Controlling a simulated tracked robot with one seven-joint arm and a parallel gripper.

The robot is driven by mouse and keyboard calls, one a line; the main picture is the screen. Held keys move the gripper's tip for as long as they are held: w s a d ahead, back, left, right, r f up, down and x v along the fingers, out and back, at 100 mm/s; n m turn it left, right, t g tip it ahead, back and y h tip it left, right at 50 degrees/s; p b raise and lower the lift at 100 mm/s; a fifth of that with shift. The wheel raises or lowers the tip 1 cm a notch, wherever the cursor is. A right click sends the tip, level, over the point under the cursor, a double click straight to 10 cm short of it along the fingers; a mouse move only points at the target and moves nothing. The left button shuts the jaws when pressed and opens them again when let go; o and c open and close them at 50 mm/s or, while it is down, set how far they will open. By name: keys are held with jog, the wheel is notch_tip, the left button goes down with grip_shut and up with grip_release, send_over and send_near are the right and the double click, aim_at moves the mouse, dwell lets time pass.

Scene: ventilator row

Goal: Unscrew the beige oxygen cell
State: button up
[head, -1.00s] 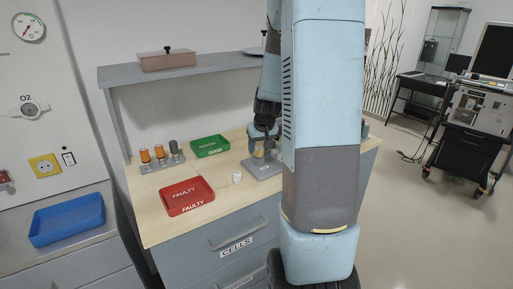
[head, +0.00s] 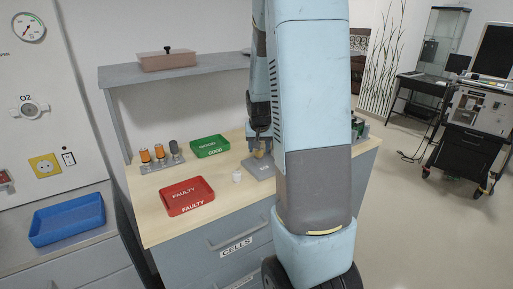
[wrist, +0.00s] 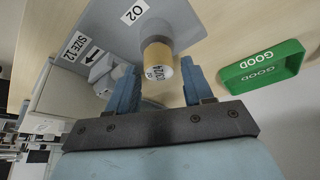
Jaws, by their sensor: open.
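My gripper (wrist: 159,68) is open, with one blue finger on either side of the cell and visible gaps on both sides. I cannot tell how deep the fingers reach along it. In the head view my gripper (head: 261,140) is over the grey stand (head: 258,168), and the cell (head: 259,153) shows as a small yellowish patch below it, partly hidden.
A green GOOD tray (head: 210,147) lies behind and a red FAULTY tray (head: 187,196) in front, left of the stand. A small white cup (head: 237,177) stands close to the stand. A rack (head: 163,163) holds orange and grey cells. A shelf (head: 205,68) overhangs the back.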

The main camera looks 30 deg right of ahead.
jog(key=shift+m+g+h, duration=0.4)
jog(key=shift+m+h, duration=0.2)
jog(key=shift+m, duration=1.4)
jog(key=m+g, duration=0.1)
jog(key=m, duration=0.1)
jog(key=m+h, duration=0.1)
jog(key=m, duration=0.2)
jog(key=shift+g, duration=0.4)
jog(key=c, duration=0.9)
jog(key=shift+o, duration=0.2)
jog(key=shift+n+t, duration=0.5)
jog(key=shift+n, duration=0.7)
jog(key=shift+r, duration=1.8)
